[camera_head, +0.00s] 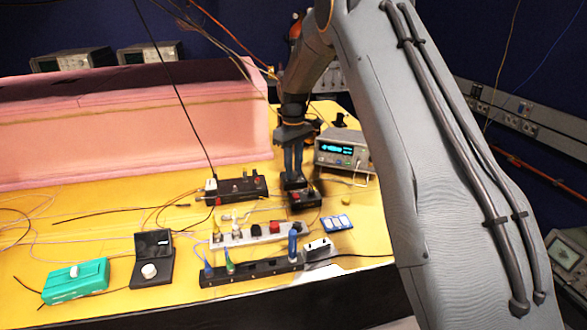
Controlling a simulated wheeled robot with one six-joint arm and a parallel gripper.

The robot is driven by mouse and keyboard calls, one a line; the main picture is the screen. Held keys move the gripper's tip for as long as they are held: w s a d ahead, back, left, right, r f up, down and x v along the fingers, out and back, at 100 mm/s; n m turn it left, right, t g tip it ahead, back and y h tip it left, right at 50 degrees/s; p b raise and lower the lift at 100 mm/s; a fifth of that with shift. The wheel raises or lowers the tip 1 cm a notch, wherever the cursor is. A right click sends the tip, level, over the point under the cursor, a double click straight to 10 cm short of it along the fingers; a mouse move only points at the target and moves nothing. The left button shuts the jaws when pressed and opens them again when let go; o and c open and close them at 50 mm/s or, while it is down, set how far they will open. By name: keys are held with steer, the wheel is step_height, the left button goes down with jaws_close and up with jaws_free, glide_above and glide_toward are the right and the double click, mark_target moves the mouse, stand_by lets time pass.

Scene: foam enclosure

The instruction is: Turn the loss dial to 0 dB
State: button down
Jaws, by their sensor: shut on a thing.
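My gripper (293,176) points straight down at the back middle of the yellow table. Its blue-grey fingers are shut at the top of a small dark box (305,199), on what looks like the loss dial. The fingers hide the dial, and its markings are too small to read, so its setting does not show. A reddish knob shows on the box's front part.
A bench meter (343,152) with a lit cyan display stands close right of my gripper. A black box (238,190) with red parts is close left. In front are a white strip (258,236), a black strip (245,275), a black box with a white knob (148,270) and a green box (77,282). Pink foam (130,145) stands behind.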

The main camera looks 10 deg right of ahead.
steer(key=c, duration=1.5)
jaws_free()
steer(key=shift+c, duration=0.2)
steer(key=shift+r+b, duration=1.25)
steer(key=shift+r, duration=2.7)
